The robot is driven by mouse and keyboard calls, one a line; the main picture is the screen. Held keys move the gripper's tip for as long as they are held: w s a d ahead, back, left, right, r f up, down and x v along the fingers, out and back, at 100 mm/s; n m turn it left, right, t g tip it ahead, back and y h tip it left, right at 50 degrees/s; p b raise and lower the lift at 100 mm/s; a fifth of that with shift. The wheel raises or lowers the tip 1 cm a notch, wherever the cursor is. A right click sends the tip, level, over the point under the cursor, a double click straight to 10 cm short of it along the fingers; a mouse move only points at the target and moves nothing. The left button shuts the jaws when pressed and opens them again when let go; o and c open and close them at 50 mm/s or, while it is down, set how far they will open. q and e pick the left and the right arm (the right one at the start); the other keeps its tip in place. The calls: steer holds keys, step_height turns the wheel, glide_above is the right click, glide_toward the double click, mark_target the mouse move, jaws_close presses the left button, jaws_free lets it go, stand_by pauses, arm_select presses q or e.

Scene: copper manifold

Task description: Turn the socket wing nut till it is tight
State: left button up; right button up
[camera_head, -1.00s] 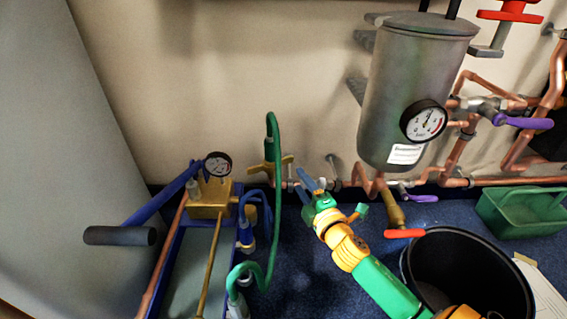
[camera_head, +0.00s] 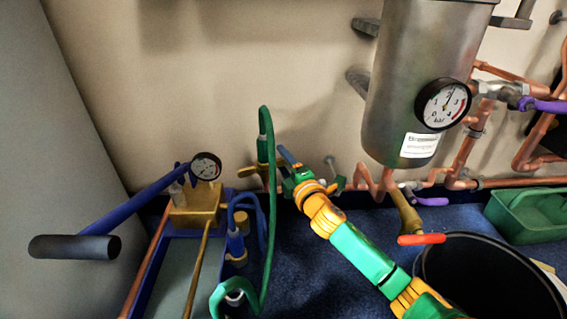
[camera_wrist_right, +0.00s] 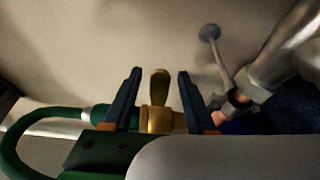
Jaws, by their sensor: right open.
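The brass socket wing nut (camera_head: 247,171) sits low by the wall, at the end of the green hose. Its right part is hidden behind my right gripper (camera_head: 281,165) in the head view. In the wrist view one upright wing of the wing nut (camera_wrist_right: 158,92) stands between the two dark fingers of my right gripper (camera_wrist_right: 160,76). The fingers are open, with a visible gap on each side of the wing. My left gripper is not in view.
The green hose (camera_head: 269,215) hangs just left of my gripper. A blue hand pump with a gauge (camera_head: 206,166) stands at left. The steel tank (camera_head: 402,95), copper pipes, a red-handled valve (camera_head: 421,239) and a black bucket (camera_head: 487,262) are at right.

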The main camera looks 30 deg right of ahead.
jaws_close()
stand_by(1.3)
